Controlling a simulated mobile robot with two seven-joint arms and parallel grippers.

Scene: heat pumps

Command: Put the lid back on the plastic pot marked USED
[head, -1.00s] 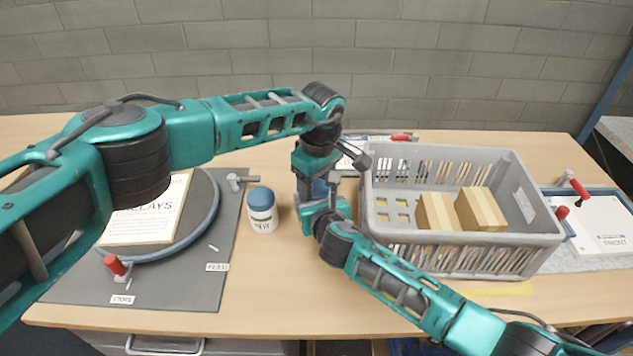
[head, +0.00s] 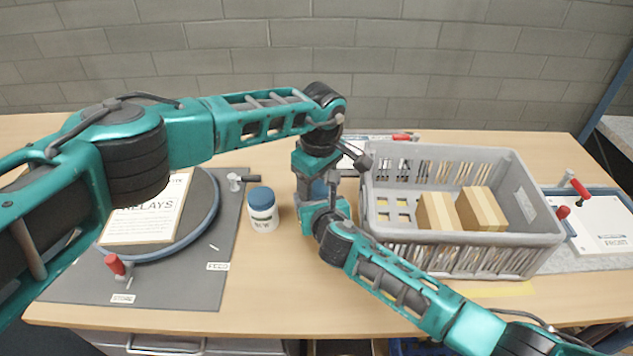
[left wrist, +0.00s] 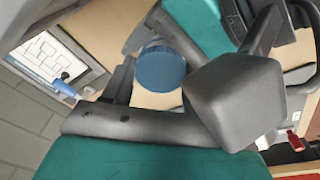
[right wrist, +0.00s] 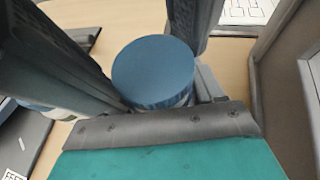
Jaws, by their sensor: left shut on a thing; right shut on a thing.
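A blue round lid (head: 319,188) shows between my two grippers in the head view. It also shows as a disc in the left wrist view (left wrist: 160,69) and the right wrist view (right wrist: 153,70). My left gripper (head: 318,179) points down from above and is shut on the lid. My right gripper (head: 313,204) reaches in low from the front right and is shut on the pot beneath. The pot's body and its marking are mostly hidden by the grippers. I cannot tell whether the lid touches the pot's rim.
A white pot with a blue lid, marked NEW (head: 263,211), stands just left of my grippers. A grey crate (head: 465,250) with cardboard boxes (head: 481,209) is close on the right. A round turntable (head: 209,215) on a grey mat (head: 190,289) is at left. Free tabletop lies in front.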

